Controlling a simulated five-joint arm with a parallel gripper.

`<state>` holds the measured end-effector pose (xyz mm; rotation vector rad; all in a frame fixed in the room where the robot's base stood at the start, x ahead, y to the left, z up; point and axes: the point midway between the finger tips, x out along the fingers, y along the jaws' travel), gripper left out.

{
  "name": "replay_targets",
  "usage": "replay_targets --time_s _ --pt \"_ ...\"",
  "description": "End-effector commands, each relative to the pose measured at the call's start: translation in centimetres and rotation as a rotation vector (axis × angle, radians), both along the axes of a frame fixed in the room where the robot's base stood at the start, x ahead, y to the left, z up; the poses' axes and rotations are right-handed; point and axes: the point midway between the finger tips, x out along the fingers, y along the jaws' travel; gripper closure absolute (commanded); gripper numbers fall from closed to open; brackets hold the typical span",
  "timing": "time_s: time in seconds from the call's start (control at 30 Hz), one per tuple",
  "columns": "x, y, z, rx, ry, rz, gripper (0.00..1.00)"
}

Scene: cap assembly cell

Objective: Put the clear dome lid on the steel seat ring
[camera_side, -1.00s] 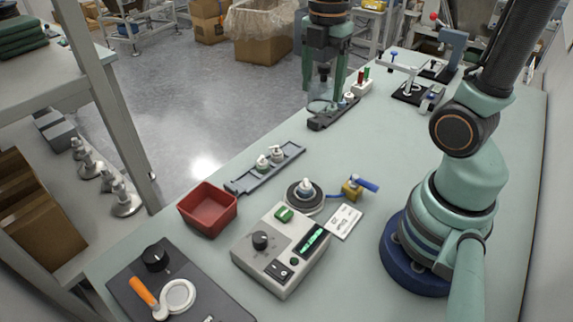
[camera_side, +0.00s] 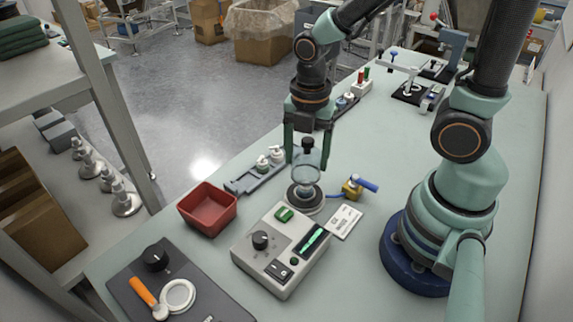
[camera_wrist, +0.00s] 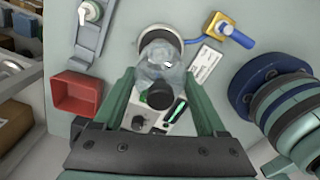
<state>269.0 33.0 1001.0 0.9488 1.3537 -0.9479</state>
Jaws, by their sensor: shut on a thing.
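The clear dome lid (camera_side: 306,174) with its black knob (camera_side: 308,144) is between the fingers of my gripper (camera_side: 308,158), which is shut on it. The lid looks roughly upright.
A grey control box (camera_side: 262,266) stands just in front of the ring. A red bin (camera_side: 207,214) and a grey rail (camera_side: 245,184) with white fittings are to the left. A brass valve with a blue handle (camera_side: 365,184) is close on the right.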

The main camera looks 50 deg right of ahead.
Motion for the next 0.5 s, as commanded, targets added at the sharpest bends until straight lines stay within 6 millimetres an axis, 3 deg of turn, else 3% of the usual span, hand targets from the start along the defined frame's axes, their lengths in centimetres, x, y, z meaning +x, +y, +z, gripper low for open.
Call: replay_targets --time_s 0.5 --pt "-0.02 -0.02 -0.52 0.0 0.003 -0.001 0.82"
